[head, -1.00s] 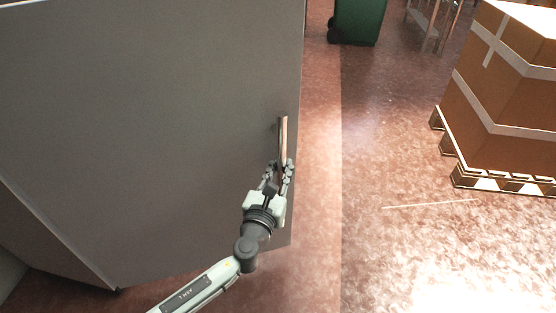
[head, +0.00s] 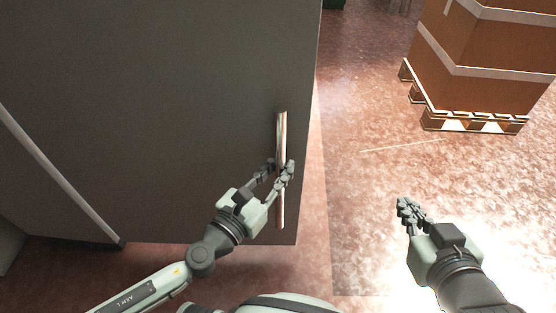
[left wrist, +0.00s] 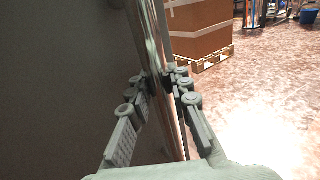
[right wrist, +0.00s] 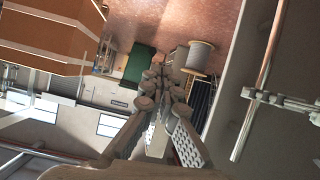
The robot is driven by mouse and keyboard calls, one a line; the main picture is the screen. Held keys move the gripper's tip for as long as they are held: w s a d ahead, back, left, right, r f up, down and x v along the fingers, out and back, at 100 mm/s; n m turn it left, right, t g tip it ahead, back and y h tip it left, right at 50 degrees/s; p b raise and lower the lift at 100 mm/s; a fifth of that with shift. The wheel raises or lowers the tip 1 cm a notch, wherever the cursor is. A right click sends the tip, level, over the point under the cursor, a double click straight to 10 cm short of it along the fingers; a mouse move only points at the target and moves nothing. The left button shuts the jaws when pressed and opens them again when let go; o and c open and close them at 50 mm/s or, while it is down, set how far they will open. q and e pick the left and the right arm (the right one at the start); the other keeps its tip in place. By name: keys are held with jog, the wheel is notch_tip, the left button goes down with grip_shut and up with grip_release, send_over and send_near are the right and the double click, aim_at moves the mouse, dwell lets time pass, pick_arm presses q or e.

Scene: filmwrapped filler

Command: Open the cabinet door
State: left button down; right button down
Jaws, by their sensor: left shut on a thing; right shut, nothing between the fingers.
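The cabinet door (head: 170,110) is a large dark grey panel filling the left of the head view. A long upright metal handle (head: 282,130) stands near its right edge. My left gripper (head: 277,172) is shut on this handle around its middle. In the left wrist view, the handle (left wrist: 155,50) runs between the fingers (left wrist: 160,88), with the door (left wrist: 60,80) at left. My right gripper (head: 405,208) is shut and empty, over the floor right of the door. The right wrist view shows the handle (right wrist: 258,85) at right. I cannot tell how far the door is open.
A stack of taped brown boxes (head: 485,50) stands on a wooden pallet (head: 475,121) at the upper right. Between it and the door is clear reddish floor (head: 350,190). A green bin (right wrist: 140,64) and a grey spool (right wrist: 200,56) show in the right wrist view.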

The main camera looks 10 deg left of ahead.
pick_arm(q)
jog(key=shift+s+d, duration=0.1)
jog(key=shift+s, duration=0.5)
jog(key=c, duration=1.4)
grip_release()
jog(key=shift+o, duration=0.2)
jog(key=v, duration=1.2)
